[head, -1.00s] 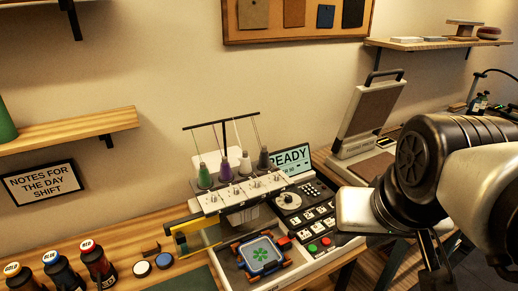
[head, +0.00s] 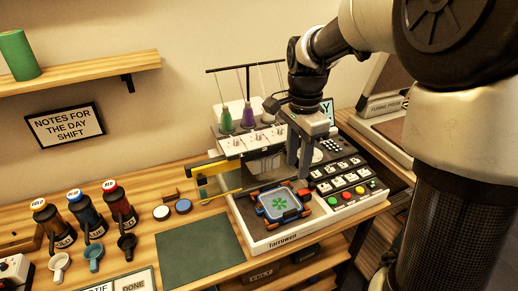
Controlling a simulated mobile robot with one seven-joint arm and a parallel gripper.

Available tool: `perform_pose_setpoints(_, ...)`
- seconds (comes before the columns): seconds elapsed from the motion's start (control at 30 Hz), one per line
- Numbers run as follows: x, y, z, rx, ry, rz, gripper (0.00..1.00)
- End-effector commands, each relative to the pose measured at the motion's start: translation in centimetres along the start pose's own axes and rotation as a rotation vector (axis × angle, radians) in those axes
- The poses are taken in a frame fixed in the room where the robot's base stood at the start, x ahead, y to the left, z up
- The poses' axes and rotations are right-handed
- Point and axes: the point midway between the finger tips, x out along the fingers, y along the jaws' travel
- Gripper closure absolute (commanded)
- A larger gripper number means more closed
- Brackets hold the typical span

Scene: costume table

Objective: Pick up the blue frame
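The blue frame (head: 267,213) lies on the bed of the embroidery machine (head: 262,243), below the needle heads. It has rounded corners with orange-brown clips and holds pale cloth with a green clover (head: 281,205). My gripper (head: 298,172) points down over the machine, just above and behind the frame's right side, in front of the control panel. Its two fingers appear apart, with nothing seen between them. It seems clear of the frame, though the exact height is hard to judge.
Thread spools (head: 250,113) and needle heads stand close behind my gripper. A yellow-black bar (head: 205,165) juts out left of the frame. A dark green mat (head: 199,250) lies left of the machine. Bottles (head: 88,215) and small cups stand farther left. A heat press (head: 385,105) stands at right.

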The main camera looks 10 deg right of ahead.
Motion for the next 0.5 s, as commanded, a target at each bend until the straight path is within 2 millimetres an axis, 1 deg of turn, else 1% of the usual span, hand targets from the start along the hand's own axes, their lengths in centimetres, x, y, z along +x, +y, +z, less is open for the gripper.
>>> perform_pose_setpoints(0.17,2.1,-0.2,-0.1,0.026,-0.009,0.009,0.67)
perform_pose_setpoints(0.5,9.4,-0.1,0.0,0.024,-0.009,0.009,0.67)
